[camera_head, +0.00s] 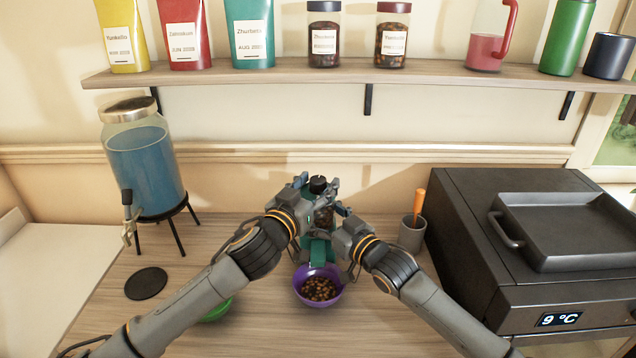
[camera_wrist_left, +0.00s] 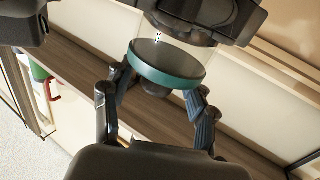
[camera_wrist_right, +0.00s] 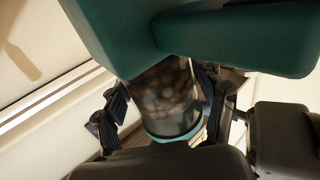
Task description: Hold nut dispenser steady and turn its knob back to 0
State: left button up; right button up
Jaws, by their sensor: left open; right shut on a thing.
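The nut dispenser (camera_head: 319,248) stands on the counter, with a teal body and a clear container of nuts (camera_wrist_right: 168,95). Its dark knob (camera_head: 318,184) is on top; in the left wrist view the knob (camera_wrist_left: 155,88) shows by the teal-rimmed lid (camera_wrist_left: 165,65). My left gripper (camera_head: 314,190) is open, its fingers (camera_wrist_left: 155,108) on either side of the knob with gaps. My right gripper (camera_wrist_right: 160,105) is shut on the dispenser around its clear container. The knob's marking is too small to read.
A purple bowl (camera_head: 303,287) with nuts is under the chute. A green bowl (camera_head: 217,310) is partly behind my left arm. A blue drink dispenser (camera_head: 145,165) stands left, a grey cup (camera_head: 411,236) and a dark grill (camera_head: 470,240) right. A shelf (camera_head: 430,75) runs above.

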pick_arm(q)
jog(key=shift+w+d, duration=0.25)
jog(key=shift+w, duration=0.15)
jog(key=shift+c, duration=0.2)
jog(key=c, duration=1.1)
jog(key=shift+s+d+n+t+y, duration=0.15)
jog(key=shift+n+t+y, duration=0.25)
jog(key=shift+n+y, duration=0.3)
jog(key=shift+c, duration=0.2)
jog(key=shift+n+t+y, duration=0.3)
jog(key=shift+n+y, duration=0.5)
jog(key=shift+y, duration=0.7)
jog(key=o, duration=1.2)
jog(key=shift+a, duration=0.2)
